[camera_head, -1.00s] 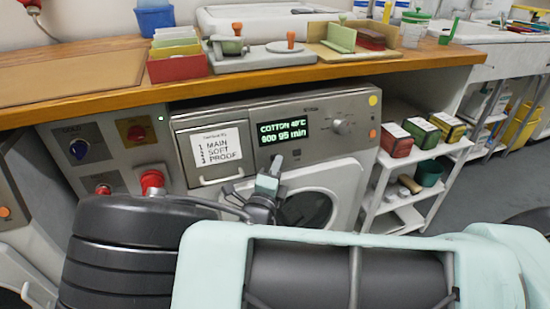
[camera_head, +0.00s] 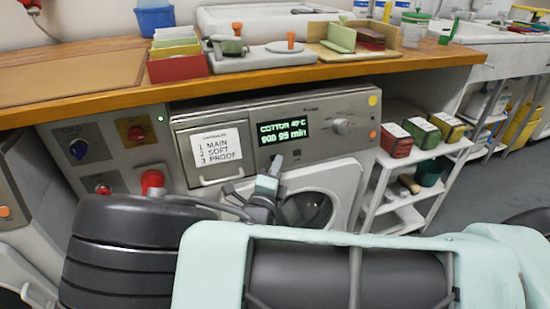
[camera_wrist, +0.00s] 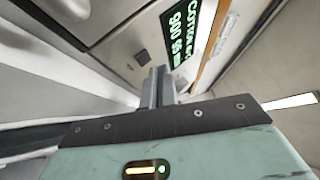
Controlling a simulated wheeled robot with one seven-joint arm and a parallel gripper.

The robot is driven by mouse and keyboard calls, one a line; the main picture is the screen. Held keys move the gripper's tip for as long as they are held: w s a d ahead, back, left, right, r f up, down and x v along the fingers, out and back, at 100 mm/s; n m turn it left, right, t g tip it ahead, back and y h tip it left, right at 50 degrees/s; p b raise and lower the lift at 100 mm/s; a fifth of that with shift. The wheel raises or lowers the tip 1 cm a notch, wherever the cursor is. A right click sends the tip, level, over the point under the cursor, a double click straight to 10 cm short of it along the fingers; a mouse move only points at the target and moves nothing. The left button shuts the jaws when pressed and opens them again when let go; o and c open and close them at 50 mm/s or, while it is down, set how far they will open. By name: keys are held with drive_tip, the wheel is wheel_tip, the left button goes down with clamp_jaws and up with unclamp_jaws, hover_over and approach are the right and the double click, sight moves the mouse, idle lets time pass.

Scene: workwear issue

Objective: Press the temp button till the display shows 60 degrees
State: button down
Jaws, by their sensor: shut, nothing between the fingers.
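The washing machine (camera_head: 330,118) stands under the wooden counter. Its lit display (camera_head: 284,131) reads COTTON 40°C on top and 900 95 min below; part of it also shows in the wrist view (camera_wrist: 182,40). A small dark square button (camera_wrist: 141,57) sits on the panel below the display; its label is not legible. My gripper (camera_head: 276,162) is shut and empty, in front of the panel below the display. In the wrist view its fingertips (camera_wrist: 158,70) are close beside the dark button, and I cannot tell whether they touch anything.
A round knob (camera_head: 340,127) is right of the display. A drawer with a paper label (camera_head: 220,147) is left of it. Further left is a panel with a red knob (camera_head: 152,180). A white shelf (camera_head: 415,160) with boxes stands at right.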

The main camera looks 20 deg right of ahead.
drive_tip(key=shift+w+f, duration=0.1)
drive_tip(key=shift+w, duration=0.05)
drive_tip(key=shift+w+b, duration=0.25)
drive_tip(key=shift+b, duration=0.1)
drive_tip(key=shift+w+f, duration=0.15)
drive_tip(key=shift+w, duration=0.2)
idle(0.7)
idle(0.4)
drive_tip(key=shift+s+r, duration=0.25)
drive_tip(key=shift+s, duration=0.5)
drive_tip(key=s, duration=0.1)
drive_tip(key=s+r, duration=0.1)
drive_tip(key=s, duration=0.1)
drive_tip(key=s+p, duration=0.1)
drive_tip(key=shift+s+r, duration=0.25)
drive_tip(key=shift+s, duration=0.15)
idle(1.4)
